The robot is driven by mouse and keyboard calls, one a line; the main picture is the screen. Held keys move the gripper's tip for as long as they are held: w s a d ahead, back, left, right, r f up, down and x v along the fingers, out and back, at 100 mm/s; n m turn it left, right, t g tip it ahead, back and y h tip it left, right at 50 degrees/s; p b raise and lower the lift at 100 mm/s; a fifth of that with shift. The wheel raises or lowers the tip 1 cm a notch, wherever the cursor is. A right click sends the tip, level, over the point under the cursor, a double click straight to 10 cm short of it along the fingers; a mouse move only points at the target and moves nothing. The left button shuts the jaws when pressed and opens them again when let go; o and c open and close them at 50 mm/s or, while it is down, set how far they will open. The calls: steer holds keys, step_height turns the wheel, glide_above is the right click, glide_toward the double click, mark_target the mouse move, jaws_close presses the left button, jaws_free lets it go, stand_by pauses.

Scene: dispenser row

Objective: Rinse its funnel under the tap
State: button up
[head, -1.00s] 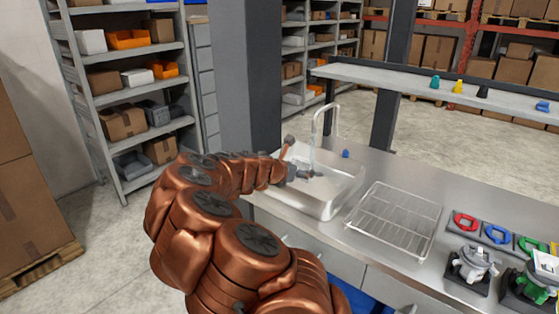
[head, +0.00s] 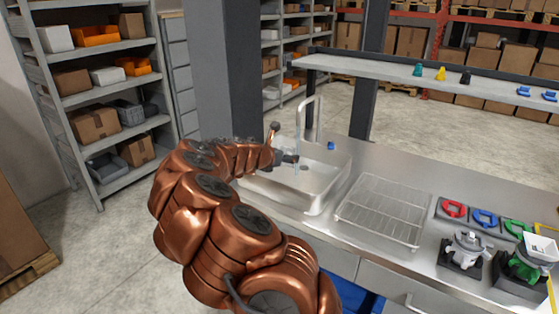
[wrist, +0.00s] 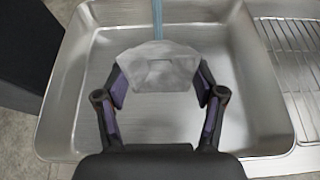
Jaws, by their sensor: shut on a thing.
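My gripper (wrist: 160,88) is shut on a pale, translucent funnel (wrist: 160,66) and holds it over the sink basin (wrist: 243,75). In the head view my gripper (head: 287,158) is small beside the tap's stream, and the funnel is hard to make out. The tap (head: 313,112) is a tall curved spout at the back of the sink (head: 318,200). A thin bluish stream of water (wrist: 157,18) runs down to the funnel's far edge in the wrist view. I cannot tell whether it strikes the funnel or passes just behind it.
A wire drying rack (head: 385,212) lies right of the sink. Farther right are red (head: 453,208), blue (head: 486,217) and green rings beside dispensers (head: 465,252). A small blue object (head: 331,146) sits behind the sink. A raised shelf (head: 400,78) holds small coloured pieces.

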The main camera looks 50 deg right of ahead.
steer(key=shift+w+d+f, duration=0.1)
steer(key=shift+w+d, duration=0.05)
steer(key=shift+d, duration=2.45)
stand_by(1.6)
steer(key=shift+a+p, duration=0.4)
steer(key=shift+a, duration=0.1)
steer(key=a+r+p, duration=0.1)
steer(key=a+p, duration=0.1)
steer(key=a, duration=0.6)
steer(key=shift+r, duration=0.25)
